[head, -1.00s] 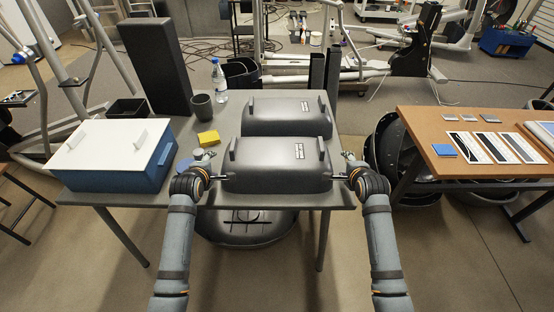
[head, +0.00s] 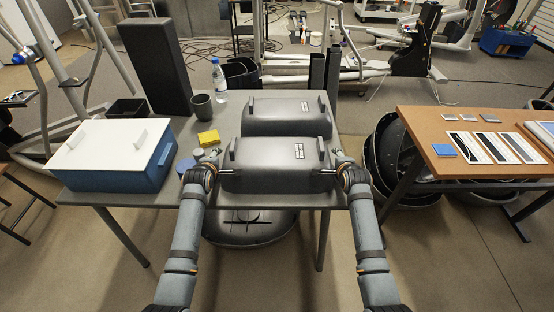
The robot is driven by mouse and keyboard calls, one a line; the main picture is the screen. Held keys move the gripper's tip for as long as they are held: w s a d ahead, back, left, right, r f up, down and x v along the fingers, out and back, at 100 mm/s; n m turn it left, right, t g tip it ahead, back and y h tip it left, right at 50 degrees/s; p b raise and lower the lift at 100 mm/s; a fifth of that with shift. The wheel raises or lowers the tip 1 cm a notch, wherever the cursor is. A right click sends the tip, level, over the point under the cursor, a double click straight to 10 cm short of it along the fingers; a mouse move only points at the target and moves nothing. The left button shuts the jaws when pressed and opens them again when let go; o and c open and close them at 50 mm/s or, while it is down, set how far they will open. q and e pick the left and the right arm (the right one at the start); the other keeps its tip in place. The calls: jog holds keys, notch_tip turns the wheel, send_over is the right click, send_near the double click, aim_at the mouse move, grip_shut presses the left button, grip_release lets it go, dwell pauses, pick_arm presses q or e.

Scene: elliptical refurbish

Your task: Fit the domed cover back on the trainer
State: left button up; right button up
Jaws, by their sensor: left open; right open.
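Two dark grey domed covers lie on the grey table, one behind the other. The near cover (head: 277,170) has a white label and an upright grip at each end. The far cover (head: 287,118) looks alike and is partly hidden behind it. My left gripper (head: 222,172) is open at the near cover's left end, and my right gripper (head: 335,171) is open at its right end. Both are close to the cover's lower sides; I cannot tell whether they touch it. Trainer frames with pale tubes stand at the back right (head: 370,68) and at the left (head: 88,60).
The grey table (head: 130,202) also holds a blue box with white lid (head: 112,150), a yellow sponge (head: 208,138), a dark cup (head: 202,106), a bottle (head: 219,80) and a tall black block (head: 157,65). A wooden table (head: 450,116) stands right. Round dark shells lie on the floor.

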pick_arm(q)
jog(key=shift+d+r, duration=0.1)
jog(key=shift+d, duration=0.25)
pick_arm(e)
jog(key=shift+a+r, duration=0.1)
jog(key=shift+a, duration=0.25)
pick_arm(q)
jog(key=shift+r+p, duration=0.45)
jog(key=shift+p, duration=0.1)
pick_arm(e)
jog(key=shift+r, duration=0.45)
pick_arm(q)
notch_tip(320, 180, up, 4)
jog(key=p, duration=0.4)
jog(key=shift+r, duration=0.1)
pick_arm(e)
notch_tip(320, 180, up, 4)
jog(key=shift+r, duration=0.1)
